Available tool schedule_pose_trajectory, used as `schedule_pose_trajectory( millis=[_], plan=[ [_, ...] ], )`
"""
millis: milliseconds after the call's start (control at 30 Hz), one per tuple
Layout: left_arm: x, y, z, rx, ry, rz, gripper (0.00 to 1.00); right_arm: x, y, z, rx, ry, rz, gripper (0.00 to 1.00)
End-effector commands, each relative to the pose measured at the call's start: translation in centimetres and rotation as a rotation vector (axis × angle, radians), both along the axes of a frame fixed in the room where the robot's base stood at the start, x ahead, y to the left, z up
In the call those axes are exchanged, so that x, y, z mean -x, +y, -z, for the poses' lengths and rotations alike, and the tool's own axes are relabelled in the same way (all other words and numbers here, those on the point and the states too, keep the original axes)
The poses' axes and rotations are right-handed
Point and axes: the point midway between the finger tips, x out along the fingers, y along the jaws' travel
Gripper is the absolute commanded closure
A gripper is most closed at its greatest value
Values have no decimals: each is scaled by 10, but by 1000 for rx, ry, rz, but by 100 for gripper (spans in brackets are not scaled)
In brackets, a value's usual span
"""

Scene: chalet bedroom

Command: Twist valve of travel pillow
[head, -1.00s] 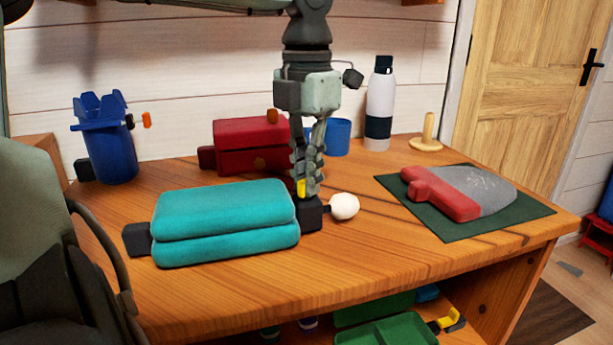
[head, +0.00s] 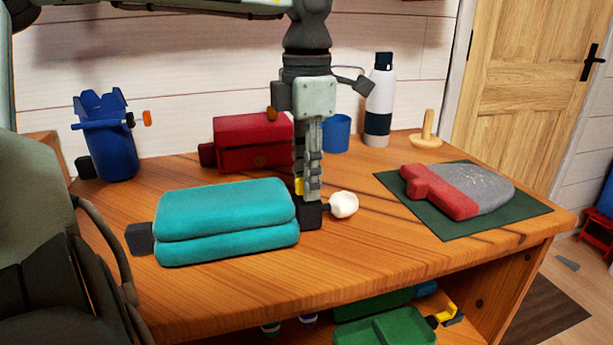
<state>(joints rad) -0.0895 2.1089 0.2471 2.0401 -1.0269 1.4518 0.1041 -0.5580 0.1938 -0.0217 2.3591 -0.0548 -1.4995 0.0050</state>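The teal, two-layered pillow (head: 225,212) lies on the wooden desk, left of centre. A black block (head: 311,216) sits at its right end, with a white round knob (head: 344,204) sticking out to the right. A small yellow piece (head: 299,186) stands above the block. My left gripper (head: 308,192) points straight down over this block, its fingertips at the yellow piece and just above the block. The fingers are seen edge-on and overlap, so their gap and any grip on the yellow piece are hidden. My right gripper is not in view.
Behind are a red box (head: 250,144), a blue cup (head: 336,134) and a white-and-dark bottle (head: 379,100). A blue bucket (head: 108,150) stands back left. A red-and-grey item lies on a green mat (head: 397,207) at right. The desk's front strip is clear.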

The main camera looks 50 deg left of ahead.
Motion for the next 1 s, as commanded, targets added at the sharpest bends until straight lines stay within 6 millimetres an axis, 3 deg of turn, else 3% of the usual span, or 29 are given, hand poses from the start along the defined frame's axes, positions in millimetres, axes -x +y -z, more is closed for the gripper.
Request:
schedule_pose_trajectory(
  millis=[333, 733, 1000],
  plan=[
    [-1, 0, -6, -1, -5, -2, 69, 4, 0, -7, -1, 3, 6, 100],
    [-1, 0, -61, -1, -5, -3, 69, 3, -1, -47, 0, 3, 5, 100],
    [-1, 0, -62, 0, -4, -3, 69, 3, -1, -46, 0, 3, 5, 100]
  ],
)
